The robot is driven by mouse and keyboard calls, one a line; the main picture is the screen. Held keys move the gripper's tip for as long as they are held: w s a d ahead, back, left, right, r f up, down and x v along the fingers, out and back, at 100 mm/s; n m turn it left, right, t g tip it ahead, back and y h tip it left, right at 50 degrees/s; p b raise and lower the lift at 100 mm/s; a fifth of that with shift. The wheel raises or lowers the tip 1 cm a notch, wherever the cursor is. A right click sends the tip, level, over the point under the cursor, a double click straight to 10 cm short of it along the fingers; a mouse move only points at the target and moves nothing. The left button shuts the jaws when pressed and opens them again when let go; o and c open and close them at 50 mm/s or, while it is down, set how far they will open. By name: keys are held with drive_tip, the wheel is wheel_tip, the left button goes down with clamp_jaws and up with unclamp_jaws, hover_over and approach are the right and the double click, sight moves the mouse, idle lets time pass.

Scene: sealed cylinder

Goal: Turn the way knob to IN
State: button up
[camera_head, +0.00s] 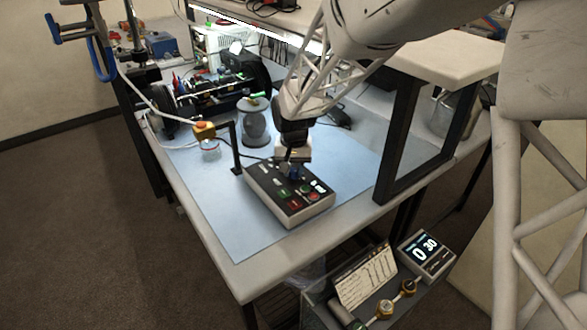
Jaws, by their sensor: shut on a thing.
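A control box (262,192) with a dark top panel sits on the blue mat near the table's front. Its panel carries small red and green buttons and light labels.
A black post (235,149) stands left of the box, with a yellow-and-red device (204,131) beyond it. A black-legged stand with a pale top (447,58) is to the right. A display (426,254) reading 0 30 sits below the front edge. The mat's front left is clear.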

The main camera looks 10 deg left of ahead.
sight(294, 170)
drive_tip(key=o, duration=0.9)
drive_tip(key=shift+r, duration=0.1)
drive_tip(key=shift+r, duration=3.8)
drive_tip(key=shift+d, duration=0.1)
